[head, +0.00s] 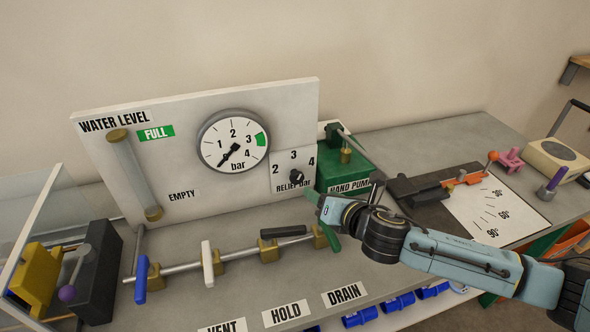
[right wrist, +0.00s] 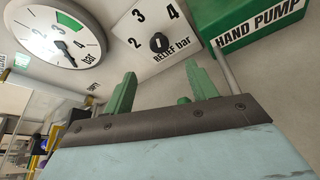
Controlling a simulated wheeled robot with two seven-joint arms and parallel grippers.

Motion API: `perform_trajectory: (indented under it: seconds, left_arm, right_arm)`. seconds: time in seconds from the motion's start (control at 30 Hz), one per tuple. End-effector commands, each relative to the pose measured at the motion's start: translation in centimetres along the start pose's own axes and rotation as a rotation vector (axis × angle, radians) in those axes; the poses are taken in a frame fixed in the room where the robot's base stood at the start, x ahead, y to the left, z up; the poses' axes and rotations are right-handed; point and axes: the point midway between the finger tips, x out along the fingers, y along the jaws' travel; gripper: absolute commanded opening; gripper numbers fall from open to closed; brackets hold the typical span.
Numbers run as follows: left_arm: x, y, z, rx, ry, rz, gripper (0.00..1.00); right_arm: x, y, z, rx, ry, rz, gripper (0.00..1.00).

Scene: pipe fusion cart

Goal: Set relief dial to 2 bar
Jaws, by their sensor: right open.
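The relief dial (head: 297,177) is a small black knob on a white plate marked 2, 3 and 4, labelled "RELIEF bar". It also shows in the right wrist view (right wrist: 158,43), with the plate's numbers around its upper side. Its exact pointer setting is too small to tell. My right gripper (head: 323,217) has green fingers and is just in front of and below the dial. In the right wrist view its fingers (right wrist: 160,92) are spread apart with nothing between them, and the dial lies beyond the gap, apart from them. My left gripper is out of view.
A round gauge (head: 233,141) is on the white panel (head: 205,194) left of the dial. The green hand pump (head: 345,172) stands close on the right. A pipe with a blue lever (head: 141,280) and a white lever (head: 207,264) runs below the panel.

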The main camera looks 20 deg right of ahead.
Motion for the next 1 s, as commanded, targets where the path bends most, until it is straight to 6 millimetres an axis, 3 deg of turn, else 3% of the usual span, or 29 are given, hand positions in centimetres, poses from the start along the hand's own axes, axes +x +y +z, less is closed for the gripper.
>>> perform_trajectory:
  seconds: [0.2, 0.33, 0.47, 0.7, 1.0]
  left_arm:
    - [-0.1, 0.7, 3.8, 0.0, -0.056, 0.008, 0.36]
    - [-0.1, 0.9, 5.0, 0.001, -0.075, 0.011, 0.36]
    - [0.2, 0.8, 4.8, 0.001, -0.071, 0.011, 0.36]
    - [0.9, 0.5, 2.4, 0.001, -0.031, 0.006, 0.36]
    - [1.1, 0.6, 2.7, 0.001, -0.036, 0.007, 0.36]
  right_arm:
    - [3.0, 0.1, -0.1, 0.004, 0.0, 0.0, 0.57]
    - [5.4, 0.1, 0.0, 0.004, -0.001, 0.0, 0.57]
    - [7.7, 0.1, 0.0, 0.005, -0.001, 0.0, 0.57]
    - [11.2, 0.1, -0.1, 0.005, 0.0, 0.0, 0.57]
    - [12.9, 0.0, -0.1, 0.004, 0.002, -0.001, 0.57]
